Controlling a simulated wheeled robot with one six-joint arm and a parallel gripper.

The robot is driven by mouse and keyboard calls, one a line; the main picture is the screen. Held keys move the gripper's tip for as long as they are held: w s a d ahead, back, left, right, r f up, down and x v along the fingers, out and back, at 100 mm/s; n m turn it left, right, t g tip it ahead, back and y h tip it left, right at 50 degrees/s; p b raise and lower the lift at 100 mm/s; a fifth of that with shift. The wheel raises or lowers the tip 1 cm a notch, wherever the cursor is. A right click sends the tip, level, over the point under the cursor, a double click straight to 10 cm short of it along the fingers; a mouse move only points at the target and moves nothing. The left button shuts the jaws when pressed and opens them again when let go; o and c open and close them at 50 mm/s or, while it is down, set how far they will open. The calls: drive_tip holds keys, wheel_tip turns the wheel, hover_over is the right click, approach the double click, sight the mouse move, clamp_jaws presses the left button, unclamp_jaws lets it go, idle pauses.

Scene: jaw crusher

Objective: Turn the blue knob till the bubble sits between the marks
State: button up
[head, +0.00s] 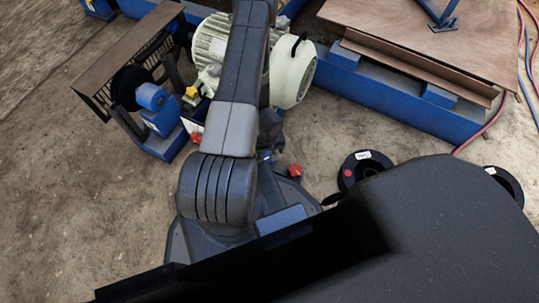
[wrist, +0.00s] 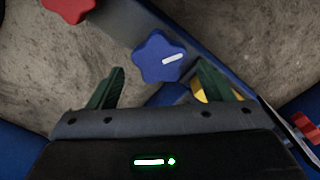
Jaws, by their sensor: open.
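The blue knob (wrist: 158,58) is star-shaped with a white line on its face and shows in the upper middle of the wrist view. It sits on a dark bluish bar. My gripper (wrist: 168,80) is open, its two dark green fingers apart at left and right, with the knob ahead of the gap between them. I see no contact between the fingers and the knob. No bubble or marks can be made out in either view. In the head view my arm covers the middle, and I cannot make out my gripper or the blue knob there.
A red knob (wrist: 68,8) is at the upper left of the wrist view, another red knob (wrist: 306,128) at the right. A yellow part (wrist: 205,92) is partly hidden by the right finger. The head view shows a pale motor (head: 293,72), a blue frame (head: 400,100), and a black reel (head: 366,168).

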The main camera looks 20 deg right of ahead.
drive_tip(key=shift+f, duration=0.75)
drive_tip(key=c, duration=1)
drive_tip(key=shift+m+b, duration=0.3)
drive_tip(key=shift+b, duration=0.05)
drive_tip(key=m, duration=0.2)
drive_tip(key=m+b, duration=0.1)
drive_tip(key=m, duration=0.1)
drive_tip(key=shift+d+m, duration=0.2)
drive_tip(key=shift+m, duration=0.1)
drive_tip(key=m, duration=0.3)
drive_tip(key=m+b, duration=0.1)
drive_tip(key=m, duration=0.2)
drive_tip(key=shift+s+d, duration=0.15)
drive_tip(key=shift+s, duration=0.05)
drive_tip(key=shift+m, duration=0.4)
